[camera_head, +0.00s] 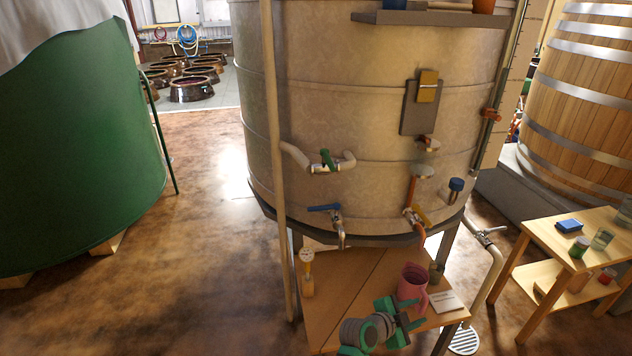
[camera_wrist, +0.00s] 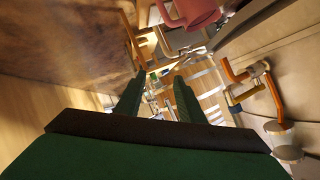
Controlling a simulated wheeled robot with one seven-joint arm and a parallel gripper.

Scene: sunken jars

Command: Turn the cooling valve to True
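Several valves sit on the big steel tank (camera_head: 330,110); no label tells me which is the cooling valve. A green-handled valve (camera_head: 326,158) is on a bent pale pipe at the left. Below it is a tap with a blue lever (camera_head: 323,208). To the right, a yellow-handled valve (camera_head: 421,214) is on a copper-coloured pipe; it seems to show in the wrist view too (camera_wrist: 245,94). My gripper (camera_head: 408,319) is low in front of the tank, beside a pink jug (camera_head: 411,284), below and apart from the valves. In the wrist view its green fingers (camera_wrist: 158,76) are apart and empty.
The jug stands on a wooden table (camera_head: 335,290) under the tank, near a white card (camera_head: 447,301). A vertical pipe (camera_head: 272,130) runs down the tank's left front. A small wooden table (camera_head: 545,235) is at right, a green vat (camera_head: 80,150) at left. Floor between is clear.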

